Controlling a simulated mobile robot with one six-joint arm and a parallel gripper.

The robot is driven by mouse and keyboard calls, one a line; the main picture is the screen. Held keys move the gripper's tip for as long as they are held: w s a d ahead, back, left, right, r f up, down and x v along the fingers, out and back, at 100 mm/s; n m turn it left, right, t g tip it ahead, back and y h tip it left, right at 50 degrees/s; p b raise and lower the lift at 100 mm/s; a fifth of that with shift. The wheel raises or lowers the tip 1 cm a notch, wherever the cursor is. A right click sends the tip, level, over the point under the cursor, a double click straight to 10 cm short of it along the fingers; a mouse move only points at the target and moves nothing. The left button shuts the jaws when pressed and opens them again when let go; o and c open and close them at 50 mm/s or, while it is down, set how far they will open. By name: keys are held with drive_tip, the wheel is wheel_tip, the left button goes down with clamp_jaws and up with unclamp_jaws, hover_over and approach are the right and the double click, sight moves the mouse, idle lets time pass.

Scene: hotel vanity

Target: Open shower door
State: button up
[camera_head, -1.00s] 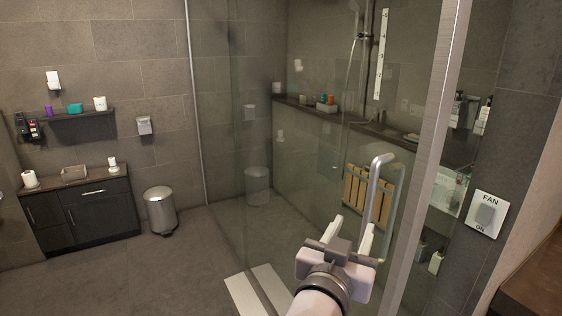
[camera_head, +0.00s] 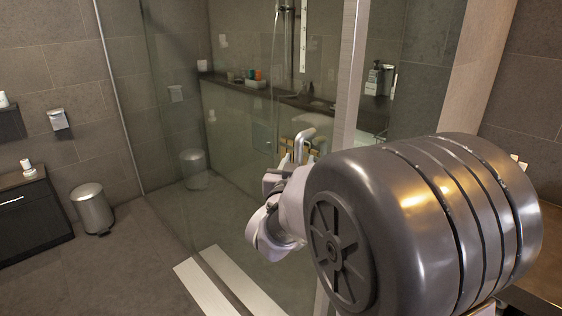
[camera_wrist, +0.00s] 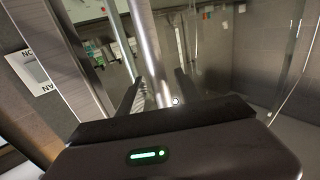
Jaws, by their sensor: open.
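The glass shower door (camera_head: 235,130) stands upright beside a pale frame post (camera_head: 347,75) and looks closed. Its metal bar handle (camera_head: 304,138) is near the post. My gripper (camera_head: 287,172) is at the handle, partly hidden by my own arm. In the wrist view, the handle bar (camera_wrist: 147,45) runs down between the two dark fingers of my gripper (camera_wrist: 157,88). The fingers are apart, one on each side of the bar. I cannot tell whether either touches it.
A white threshold strip (camera_head: 210,288) lies on the floor by the glass. A metal bin (camera_head: 92,208) and a dark cabinet (camera_head: 30,220) stand at left. The floor between is clear. A white fan switch plate (camera_wrist: 33,72) is on the wall at left in the wrist view.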

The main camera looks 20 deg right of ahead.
clamp_jaws()
idle(1.4)
